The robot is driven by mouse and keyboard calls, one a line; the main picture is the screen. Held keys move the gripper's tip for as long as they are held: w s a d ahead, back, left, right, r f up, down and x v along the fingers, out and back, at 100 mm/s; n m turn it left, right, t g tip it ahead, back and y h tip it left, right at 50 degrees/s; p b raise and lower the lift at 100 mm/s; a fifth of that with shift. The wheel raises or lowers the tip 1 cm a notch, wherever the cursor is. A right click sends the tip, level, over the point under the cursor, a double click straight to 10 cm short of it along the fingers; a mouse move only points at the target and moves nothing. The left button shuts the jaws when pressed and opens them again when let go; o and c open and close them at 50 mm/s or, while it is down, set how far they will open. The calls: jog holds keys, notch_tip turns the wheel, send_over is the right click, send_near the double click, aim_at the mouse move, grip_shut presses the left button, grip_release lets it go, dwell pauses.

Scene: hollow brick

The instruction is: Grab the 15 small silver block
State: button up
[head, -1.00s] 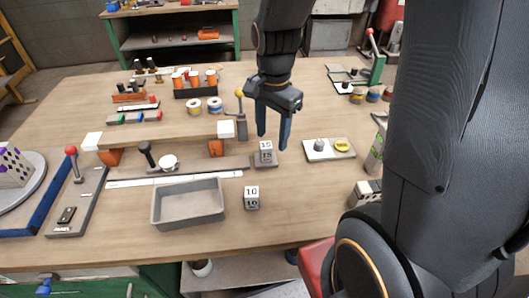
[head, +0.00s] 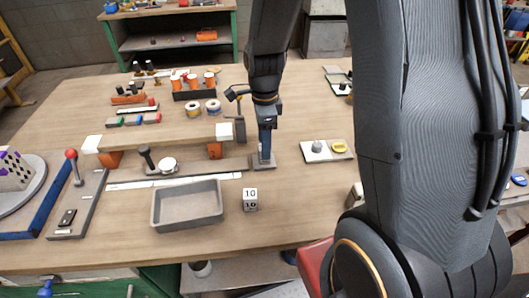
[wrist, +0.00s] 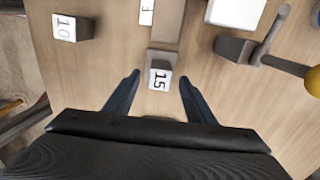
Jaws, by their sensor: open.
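The small silver block marked 15 (wrist: 159,78) sits on a small grey base plate (wrist: 162,57) in the wrist view. In the head view my gripper hides the block, and only the edge of its plate (head: 262,165) shows. My gripper (wrist: 158,78) is open in the wrist view, with one dark blue finger on each side of the block and gaps to both. In the head view my gripper (head: 264,156) points down over the plate. A similar block marked 10 (head: 250,199) stands apart on the table, and it also shows in the wrist view (wrist: 72,27).
A grey tray (head: 157,212) lies left of the 10 block. A lever with a yellow knob (wrist: 314,80) stands close on the right in the wrist view. A white plate (head: 312,152) with a weight and a yellow disc lies to the right. Front table space is clear.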

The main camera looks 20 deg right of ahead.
jog(key=shift+f, duration=1.5)
grip_shut()
jog(key=shift+r, duration=0.1)
